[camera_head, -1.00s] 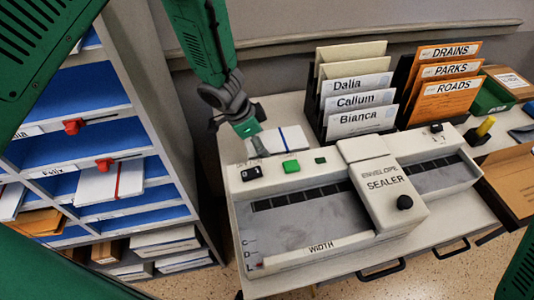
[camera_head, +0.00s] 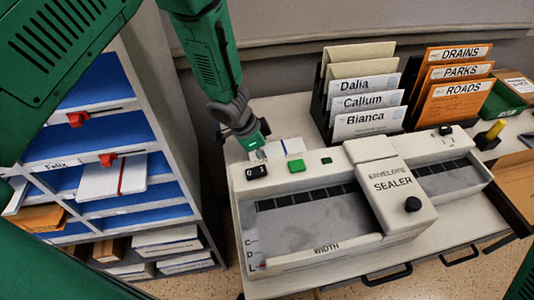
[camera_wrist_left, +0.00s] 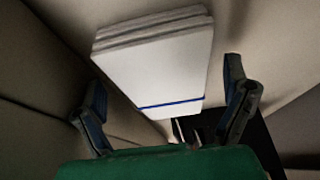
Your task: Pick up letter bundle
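A white letter bundle with a blue band (camera_head: 289,147) lies on the table behind the envelope sealer (camera_head: 330,205), partly hidden by the sealer's back edge and my gripper. My left gripper (camera_head: 257,150) is low over the table, at the bundle's left side. In the left wrist view the bundle (camera_wrist_left: 160,62) shows as a stack of several white envelopes, its blue band near the close end. My left gripper (camera_wrist_left: 165,85) is open there, with one finger on each side of the bundle in the picture and visible gaps. My right gripper is not in view.
Labelled letter racks (camera_head: 362,100) stand behind the sealer. A cubby shelf (camera_head: 190,165) at left holds a red-banded bundle (camera_head: 112,180). A green tray (camera_head: 502,100) and a yellow-handled stamp (camera_head: 492,132) are at right. A wall runs close behind the table.

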